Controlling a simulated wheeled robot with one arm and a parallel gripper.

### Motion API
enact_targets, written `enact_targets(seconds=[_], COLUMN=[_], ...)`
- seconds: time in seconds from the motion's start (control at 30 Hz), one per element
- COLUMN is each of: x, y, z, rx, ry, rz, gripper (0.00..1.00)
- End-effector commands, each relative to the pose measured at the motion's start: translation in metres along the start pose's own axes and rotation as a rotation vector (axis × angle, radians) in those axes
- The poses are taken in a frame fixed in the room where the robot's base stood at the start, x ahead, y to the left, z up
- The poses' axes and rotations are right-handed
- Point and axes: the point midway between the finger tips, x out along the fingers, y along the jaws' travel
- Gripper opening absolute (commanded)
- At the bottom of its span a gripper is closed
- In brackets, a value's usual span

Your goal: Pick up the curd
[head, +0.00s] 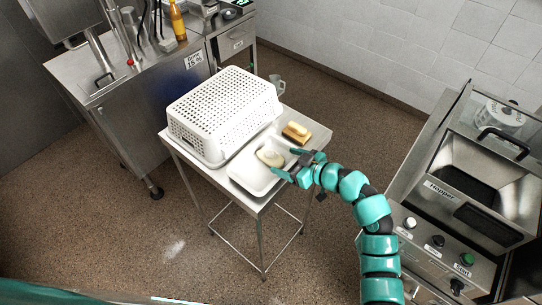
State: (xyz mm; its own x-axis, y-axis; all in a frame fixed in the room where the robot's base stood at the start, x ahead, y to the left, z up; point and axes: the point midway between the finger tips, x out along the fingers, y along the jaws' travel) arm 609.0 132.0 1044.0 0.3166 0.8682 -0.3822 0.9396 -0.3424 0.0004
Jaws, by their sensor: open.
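The curd (268,158) looks like a pale, rounded lump. It lies in a shallow white tray (250,181) on a small metal table. My gripper (288,163) is open, just to the right of the curd, with its fingers pointing left towards it. One finger is over the tray's right part and the other is nearer its front right edge. I cannot tell whether a finger touches the curd.
A large white perforated basket (215,110) stands upside down left of the tray. A yellow-brown sponge or brush (296,133) lies behind the tray, close to my gripper. A grey mug (277,84) is at the table's far corner. A machine with knobs (437,241) stands at right.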

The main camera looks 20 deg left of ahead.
Motion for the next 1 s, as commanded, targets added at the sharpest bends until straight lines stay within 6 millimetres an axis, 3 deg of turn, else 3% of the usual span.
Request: enact_targets(seconds=[0.23, 0.53, 0.87, 0.9, 1.0], x=[0.014, 0.051, 0.057, 0.057, 0.057], y=[-0.001, -0.001, 0.000, 0.000, 0.000], z=[-0.001, 0.000, 0.001, 0.001, 0.001], rx=[0.000, 0.000, 0.001, 0.001, 0.001], ry=[0.000, -0.001, -0.001, -0.001, -0.001], rz=[-0.004, -0.003, -0.001, -0.001, -0.001], gripper=[0.76, 0.76, 0.76, 0.74, 0.54])
